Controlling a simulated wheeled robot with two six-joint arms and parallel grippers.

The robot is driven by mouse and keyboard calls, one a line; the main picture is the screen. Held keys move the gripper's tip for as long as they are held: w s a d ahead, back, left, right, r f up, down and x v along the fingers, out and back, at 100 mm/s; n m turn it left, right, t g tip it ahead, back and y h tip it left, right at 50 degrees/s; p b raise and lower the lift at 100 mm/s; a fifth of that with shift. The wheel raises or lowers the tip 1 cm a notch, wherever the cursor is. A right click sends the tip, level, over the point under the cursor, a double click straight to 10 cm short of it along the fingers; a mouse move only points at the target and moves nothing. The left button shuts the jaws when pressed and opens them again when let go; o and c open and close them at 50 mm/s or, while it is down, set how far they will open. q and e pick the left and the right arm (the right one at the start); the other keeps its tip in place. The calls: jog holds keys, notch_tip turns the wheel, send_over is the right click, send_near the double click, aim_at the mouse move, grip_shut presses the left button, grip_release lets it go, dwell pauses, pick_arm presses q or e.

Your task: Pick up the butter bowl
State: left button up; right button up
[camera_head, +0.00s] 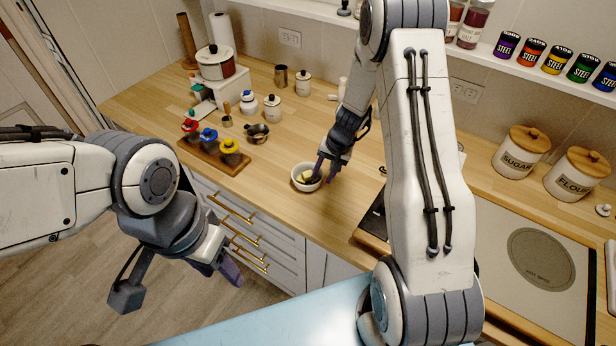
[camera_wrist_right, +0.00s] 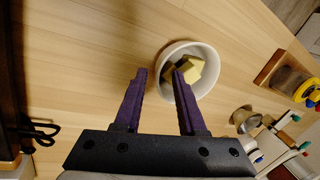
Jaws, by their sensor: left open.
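The butter bowl (camera_head: 296,184) is a small white bowl holding yellow butter chunks (camera_head: 305,176). It stands upright on the wooden counter near its front edge. In the right wrist view the bowl (camera_wrist_right: 211,65) is just beyond my right gripper (camera_wrist_right: 160,78). The purple fingers are apart; one tip overlaps the bowl's inside and the other lies outside its near-left wall. In the head view my right gripper (camera_head: 325,170) is at the bowl's right side. Contact with the rim cannot be told. My left gripper (camera_head: 217,268) is open and empty, low in front of the drawers.
A wooden board (camera_head: 215,157) with colourful items and a small metal pot (camera_head: 257,133) stand left of the bowl. Canisters stand behind. A cooktop (camera_head: 530,270) is at right. Counter (camera_head: 285,150) around the bowl is mostly clear.

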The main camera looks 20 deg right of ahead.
jog(key=shift+x, duration=1)
jog(key=shift+c, duration=0.3)
grip_shut()
dwell(0.4)
